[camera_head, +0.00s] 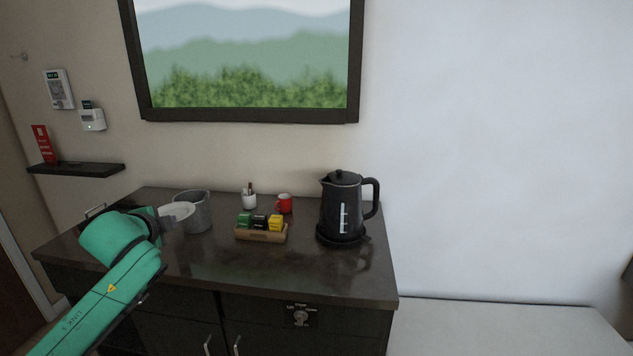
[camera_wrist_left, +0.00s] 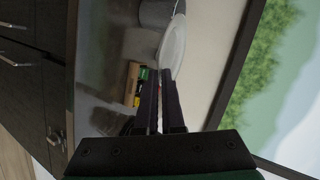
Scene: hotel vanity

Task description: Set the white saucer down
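The white saucer (camera_head: 178,211) is at the left part of the dark vanity counter (camera_head: 240,268), in front of a grey bucket. My left gripper (camera_head: 164,222) is shut on the saucer's near edge. In the left wrist view the saucer (camera_wrist_left: 173,45) stands out beyond the two close fingertips (camera_wrist_left: 161,76), seen almost edge-on. It appears held above the counter; the exact gap under it cannot be told. My left arm hides the counter's left front. My right gripper is in neither view.
The grey bucket (camera_head: 198,213) stands right beside the saucer. A wooden box of tea packets (camera_head: 262,236), a white holder (camera_head: 249,201), a red mug (camera_head: 285,203) and a black kettle (camera_head: 341,208) stand further right. The counter's front middle is clear.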

